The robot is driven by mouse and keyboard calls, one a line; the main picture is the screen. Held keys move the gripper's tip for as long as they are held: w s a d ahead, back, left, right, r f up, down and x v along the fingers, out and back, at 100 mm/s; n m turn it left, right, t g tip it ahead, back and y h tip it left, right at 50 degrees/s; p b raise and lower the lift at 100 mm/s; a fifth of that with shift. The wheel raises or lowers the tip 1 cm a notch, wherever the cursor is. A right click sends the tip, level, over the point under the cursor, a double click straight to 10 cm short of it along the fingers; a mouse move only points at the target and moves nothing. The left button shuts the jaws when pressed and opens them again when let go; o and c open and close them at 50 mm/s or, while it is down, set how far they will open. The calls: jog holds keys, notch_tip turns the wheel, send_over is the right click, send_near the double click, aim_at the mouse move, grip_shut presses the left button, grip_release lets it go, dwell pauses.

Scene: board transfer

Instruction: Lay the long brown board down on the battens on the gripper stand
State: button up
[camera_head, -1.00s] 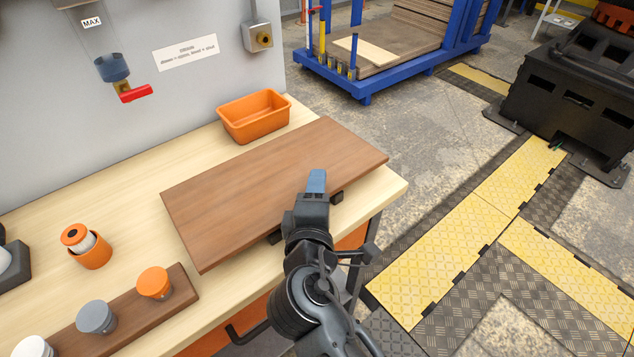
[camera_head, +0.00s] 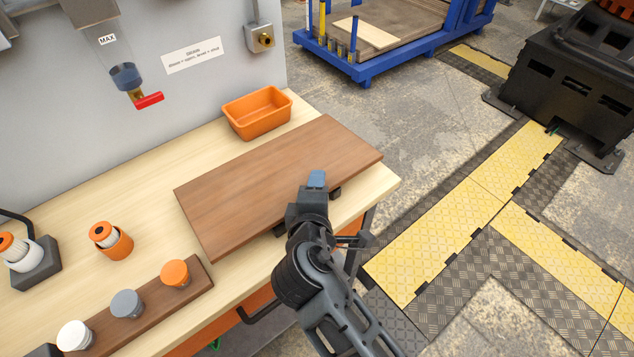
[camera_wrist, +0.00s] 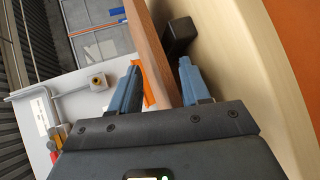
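The long brown board (camera_head: 275,185) lies across the table, over dark battens (camera_head: 335,192) that show under its near edge. It looks flat and rests on them as far as I can see. My gripper (camera_head: 317,180) is at the board's near long edge, with one blue finger above its top face. In the wrist view, the board (camera_wrist: 164,50) passes edge-on between the two fingers of my gripper (camera_wrist: 160,85). A gap shows between the left finger and the board, so the gripper is open around the edge. A black batten end (camera_wrist: 180,36) shows beside the board. The far batten ends are hidden.
An orange bin (camera_head: 257,113) stands behind the board. A brown rack (camera_head: 150,310) with several capped jars and an orange container (camera_head: 112,240) are at the left. The wall has a red-handled valve (camera_head: 148,100). Open floor lies right of the table (camera_head: 375,190).

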jog(key=g, duration=0.4)
jog(key=shift+s+r+y, duration=0.1)
jog(key=shift+r+y, duration=0.3)
jog(key=g, duration=0.3)
jog(key=shift+s+a+r, duration=0.1)
jog(key=shift+s, duration=0.15)
jog(key=shift+s, duration=0.1)
jog(key=shift+s+a+r, duration=0.15)
jog(key=shift+s+r, duration=0.15)
jog(key=shift+s, duration=0.45)
jog(key=shift+s+a+r, duration=0.1)
jog(key=shift+s+r, duration=0.2)
jog(key=shift+s, duration=0.4)
jog(key=shift+o, duration=0.3)
jog(key=o, duration=0.5)
